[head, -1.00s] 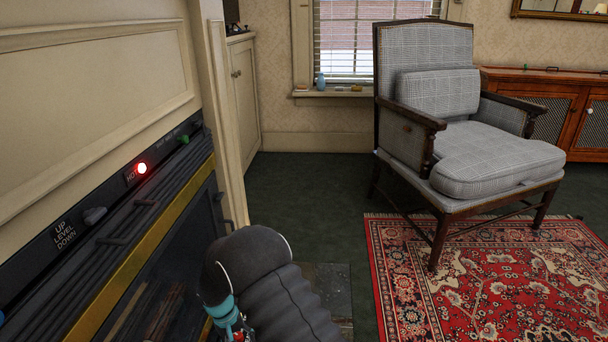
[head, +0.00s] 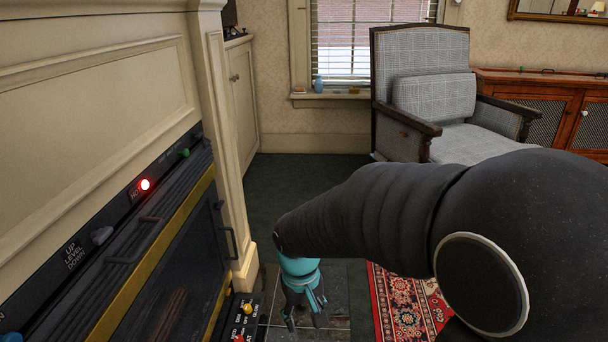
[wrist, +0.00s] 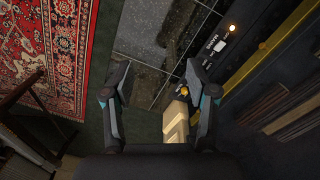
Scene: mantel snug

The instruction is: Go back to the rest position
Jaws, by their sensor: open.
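My gripper (head: 306,308) is at the end of my dark arm in the head view, pointing down over the dark hearth tiles beside the fireplace. In the wrist view my gripper (wrist: 153,82) shows two spread fingers with nothing between them. Below the fingers lie the dark floor and the tiled hearth (wrist: 148,60). My arm covers much of the right half of the head view.
The fireplace insert (head: 165,290) with a lit red lamp (head: 145,184) stands at left. A small control box (head: 243,318) sits low beside my gripper. A grey armchair (head: 435,95) and a red rug (head: 405,300) are at right. Dark carpet (head: 300,185) is clear ahead.

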